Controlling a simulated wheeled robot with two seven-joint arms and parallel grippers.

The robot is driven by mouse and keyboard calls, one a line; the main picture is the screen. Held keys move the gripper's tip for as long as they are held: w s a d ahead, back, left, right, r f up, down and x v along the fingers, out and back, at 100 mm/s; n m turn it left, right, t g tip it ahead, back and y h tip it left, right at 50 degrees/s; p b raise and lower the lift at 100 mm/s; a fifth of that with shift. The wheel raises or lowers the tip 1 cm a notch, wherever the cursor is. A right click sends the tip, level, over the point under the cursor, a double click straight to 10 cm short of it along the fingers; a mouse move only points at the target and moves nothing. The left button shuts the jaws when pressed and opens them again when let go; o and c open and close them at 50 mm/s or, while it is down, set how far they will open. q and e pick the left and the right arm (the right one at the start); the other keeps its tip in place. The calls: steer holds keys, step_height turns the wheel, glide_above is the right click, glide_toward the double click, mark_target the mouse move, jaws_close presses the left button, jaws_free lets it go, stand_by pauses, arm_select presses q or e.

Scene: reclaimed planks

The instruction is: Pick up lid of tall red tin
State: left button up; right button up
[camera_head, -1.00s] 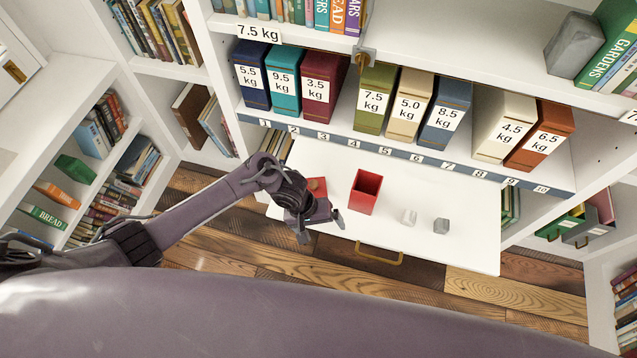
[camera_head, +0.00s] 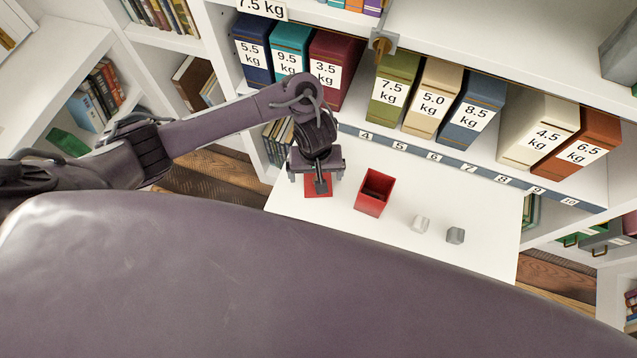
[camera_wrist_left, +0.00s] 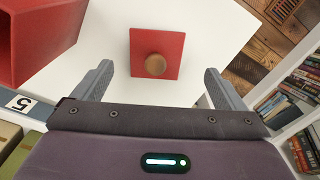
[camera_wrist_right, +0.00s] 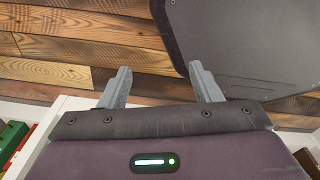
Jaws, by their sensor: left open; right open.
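The red square lid (camera_head: 319,188) lies flat on the white pull-out shelf, partly hidden under my left gripper. In the left wrist view the lid (camera_wrist_left: 141,50) shows a round wooden knob (camera_wrist_left: 155,65) on top. The tall red tin (camera_head: 373,193) stands open on the shelf to the right of the lid, and its red wall (camera_wrist_left: 30,40) shows at the left of the left wrist view. My left gripper (camera_head: 317,180) is open above the lid, with the knob between its fingers' lines and nothing held. My right gripper (camera_wrist_right: 162,88) is open and empty, over wooden floor.
A white block (camera_head: 420,224) and a grey block (camera_head: 455,235) stand on the white shelf (camera_head: 400,250) right of the tin. Several labelled tins, such as the green one (camera_head: 397,85), line the shelf behind.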

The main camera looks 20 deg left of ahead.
mark_target(309, 179)
arm_select(q)
steer(key=f+b, duration=0.1)
steer(key=f, duration=0.1)
steer(key=f+b, duration=0.1)
steer(key=f, duration=0.1)
steer(key=shift+w+d, duration=0.1)
steer(key=shift+w, duration=0.3)
steer(key=shift+f, duration=0.4)
steer(key=c, duration=1.2)
steer(key=shift+c, duration=0.2)
arm_select(e)
steer(key=f, duration=0.2)
steer(key=shift+w+a+f, duration=0.15)
steer(key=shift+w+f, duration=0.2)
steer(key=shift+f, duration=0.05)
